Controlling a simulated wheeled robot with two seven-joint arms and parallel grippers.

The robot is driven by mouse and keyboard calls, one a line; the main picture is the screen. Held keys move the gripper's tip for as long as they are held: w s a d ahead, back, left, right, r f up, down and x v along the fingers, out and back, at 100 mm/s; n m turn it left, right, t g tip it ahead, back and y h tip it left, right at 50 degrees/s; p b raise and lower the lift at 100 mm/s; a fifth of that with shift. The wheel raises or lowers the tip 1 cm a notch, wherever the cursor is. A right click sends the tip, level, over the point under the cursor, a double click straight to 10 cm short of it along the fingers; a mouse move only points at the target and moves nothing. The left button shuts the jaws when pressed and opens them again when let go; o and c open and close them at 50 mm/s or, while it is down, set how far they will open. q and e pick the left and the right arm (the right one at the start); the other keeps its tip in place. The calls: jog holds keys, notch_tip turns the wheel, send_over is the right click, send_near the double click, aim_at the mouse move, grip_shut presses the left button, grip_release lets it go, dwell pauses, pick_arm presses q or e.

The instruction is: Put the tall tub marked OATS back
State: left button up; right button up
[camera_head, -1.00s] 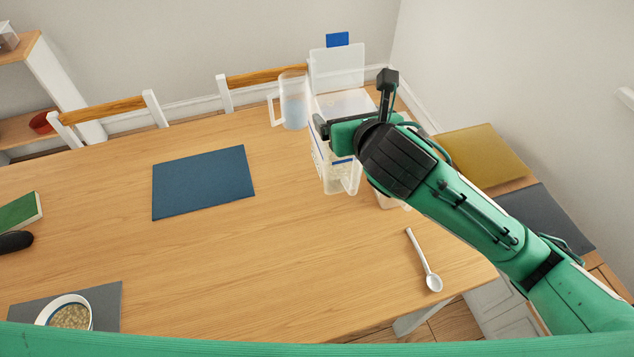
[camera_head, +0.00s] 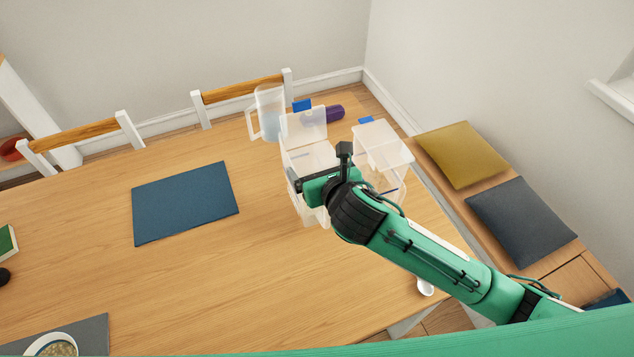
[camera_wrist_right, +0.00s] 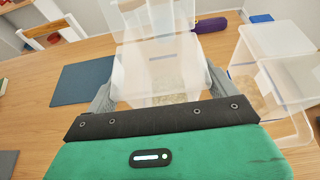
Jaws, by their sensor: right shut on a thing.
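My right gripper (camera_head: 308,185) is shut on a clear, tall tub (camera_head: 309,157) with a raised clear lid (camera_head: 304,124) and a blue tab. In the right wrist view the held tub (camera_wrist_right: 160,70) stands between my fingers, with pale contents low inside. No OATS marking is legible on it. The tub is upright at the table's far right part; I cannot tell whether its base touches the table. A second clear tub (camera_head: 383,148) with a blue tab stands just to its right. My left gripper is not in view.
A clear jug (camera_head: 267,112) stands left of the held tub, and a purple object (camera_head: 322,114) lies behind it. A blue mat (camera_head: 186,203) lies left on the table (camera_head: 230,270). A spoon (camera_head: 425,287) is partly under my arm. The table's middle is clear.

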jog(key=shift+f, duration=2.9)
jog(key=o, duration=1.5)
jog(key=shift+f, duration=0.1)
jog(key=b+v, duration=0.1)
jog(key=v, duration=1.1)
